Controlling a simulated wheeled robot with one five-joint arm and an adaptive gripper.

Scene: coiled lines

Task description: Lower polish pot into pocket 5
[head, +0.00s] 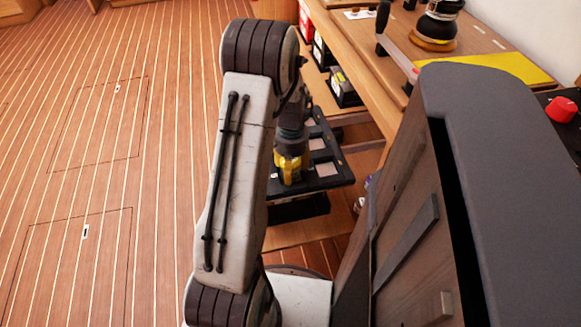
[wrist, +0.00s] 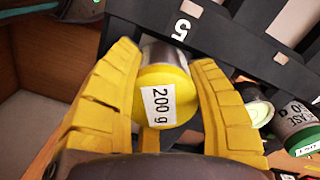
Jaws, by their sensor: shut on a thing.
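The polish pot (wrist: 162,98) has a yellow lid with a white "200 g" label and a silver body. My gripper (wrist: 165,62) is shut on it, one yellow finger on each side. In the wrist view the pot's far end is beside the white "5" on the black rack (wrist: 240,50). The opening of pocket 5 is hidden or cannot be made out, and I cannot tell whether the pot's base is inside it. In the head view my gripper (head: 291,168) is over the rack (head: 330,181), partly behind my arm; the pot cannot be made out there.
In the wrist view a green-and-grey can (wrist: 302,122) and another round container (wrist: 260,112) are right of my gripper. In the head view a wooden bench (head: 400,75) with a sander (head: 434,30) is at upper right. Open plank floor lies left.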

